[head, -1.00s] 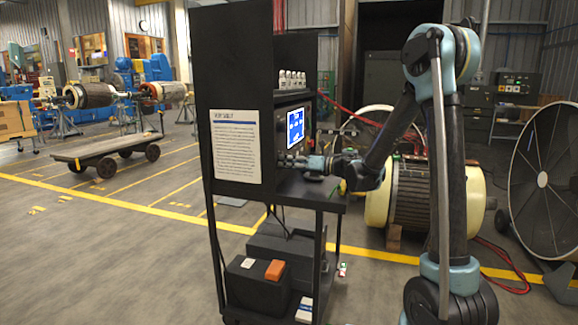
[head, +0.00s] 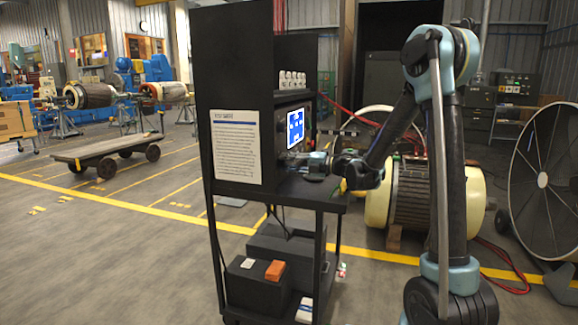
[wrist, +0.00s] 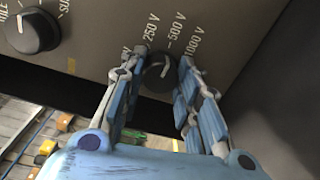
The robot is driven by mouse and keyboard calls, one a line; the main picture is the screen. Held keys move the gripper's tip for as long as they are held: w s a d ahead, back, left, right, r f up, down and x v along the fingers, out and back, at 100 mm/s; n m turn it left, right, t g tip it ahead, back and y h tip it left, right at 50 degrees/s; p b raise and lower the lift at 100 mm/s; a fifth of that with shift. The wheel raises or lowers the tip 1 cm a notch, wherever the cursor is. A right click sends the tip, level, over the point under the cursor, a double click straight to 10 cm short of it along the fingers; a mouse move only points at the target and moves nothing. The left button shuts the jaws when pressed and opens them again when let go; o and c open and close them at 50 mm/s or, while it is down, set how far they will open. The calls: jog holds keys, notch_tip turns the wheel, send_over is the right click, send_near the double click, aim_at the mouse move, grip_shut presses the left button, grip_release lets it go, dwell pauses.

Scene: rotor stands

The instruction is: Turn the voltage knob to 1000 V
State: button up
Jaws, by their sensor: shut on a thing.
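The voltage knob (wrist: 158,72) is a round black dial with a pale pointer mark, on the dark panel of the tester. The labels 250 V, 500 V and 1000 V fan around it in the wrist view; another label is partly hidden behind a finger. The pointer mark appears to face roughly toward 500 V, though its exact setting is hard to read. My gripper (wrist: 163,66) has one finger on each side of the knob and is shut on it. In the head view my gripper (head: 300,163) reaches into the cart's shelf, below the lit blue screen (head: 295,126); the knob is hidden there.
A second black knob (wrist: 33,30) sits on the same panel at upper left. The black cart (head: 236,90) has a tall side wall with a paper notice (head: 237,148). A large rotor (head: 412,195) lies behind my arm. Open floor lies left of the cart.

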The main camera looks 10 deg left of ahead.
jog(key=m, duration=0.4)
jog(key=shift+w+m, duration=0.3)
jog(key=shift+m, duration=1.9)
jog(key=shift+f, duration=0.1)
jog(key=o, duration=1)
jog(key=shift+f, duration=0.1)
jog(key=shift+c, duration=0.2)
jog(key=shift+o, duration=0.6)
jog(key=shift+s, duration=0.15)
jog(key=shift+d, duration=0.15)
jog(key=d, duration=1.1)
jog(key=shift+s+d, duration=0.3)
jog(key=shift+d, duration=0.1)
